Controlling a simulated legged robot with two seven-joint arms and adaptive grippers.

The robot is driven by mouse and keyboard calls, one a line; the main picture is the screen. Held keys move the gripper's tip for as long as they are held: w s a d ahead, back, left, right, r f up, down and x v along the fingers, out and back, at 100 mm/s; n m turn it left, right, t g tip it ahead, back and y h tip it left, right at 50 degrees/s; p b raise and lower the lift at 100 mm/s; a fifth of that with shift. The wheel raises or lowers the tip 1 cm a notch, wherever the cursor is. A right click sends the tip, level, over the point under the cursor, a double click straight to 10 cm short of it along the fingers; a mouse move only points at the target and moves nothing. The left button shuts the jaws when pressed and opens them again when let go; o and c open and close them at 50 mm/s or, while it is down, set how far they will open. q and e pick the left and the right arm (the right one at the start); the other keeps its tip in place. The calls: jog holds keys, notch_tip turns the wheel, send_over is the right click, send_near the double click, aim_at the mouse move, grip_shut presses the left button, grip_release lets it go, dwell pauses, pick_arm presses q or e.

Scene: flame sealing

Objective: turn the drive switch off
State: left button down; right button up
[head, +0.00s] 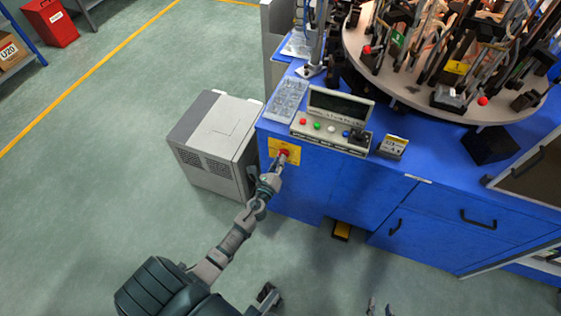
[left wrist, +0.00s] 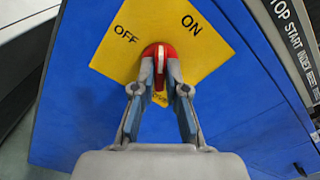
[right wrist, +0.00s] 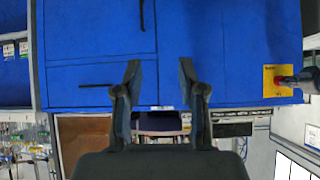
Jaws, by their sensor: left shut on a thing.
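The red drive switch knob (left wrist: 160,52) sits on a yellow plate (left wrist: 112,58) marked OFF and ON, on the front of the blue cabinet. My left gripper (left wrist: 160,85) is shut on the knob, one finger on each side. A pale line on the knob points up in the left wrist view, between the two words. In the head view the yellow plate (head: 293,146) shows behind my left gripper (head: 280,161). My right gripper (right wrist: 158,80) is open and empty, away from the switch. The yellow plate (right wrist: 270,83) is at the right of the right wrist view.
Above the switch, a control panel (head: 330,130) with coloured buttons stands on the blue cabinet (head: 335,185). A round turntable (head: 405,85) carries many fixtures. A grey box unit (head: 213,140) stands left of the cabinet.

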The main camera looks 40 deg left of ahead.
pick_arm(q)
jog(key=shift+a+n+b, duration=0.15)
jog(key=shift+n+b, duration=0.15)
jog(key=shift+n, duration=2.35)
jog(key=shift+a+n+b, duration=0.1)
jog(key=shift+n+b, duration=0.2)
jog(key=shift+n, duration=2.35)
pick_arm(e)
jog(key=shift+w+a+r+t+y, duration=0.25)
jog(key=shift+w+r+t, duration=0.45)
jog(key=shift+w, duration=0.15)
jog(key=shift+w+a+r+t+y, duration=0.25)
jog(key=shift+w+r+t, duration=0.45)
jog(key=shift+w, duration=0.15)
jog(key=shift+f, duration=0.1)
pick_arm(q)
jog(key=shift+f, duration=0.1)
jog(key=c, duration=1.4)
grip_release()
jog(key=shift+o, duration=1)
jog(key=shift+a+f, duration=0.1)
pick_arm(e)
jog(key=shift+a, duration=0.2)
jog(key=shift+s, duration=0.1)
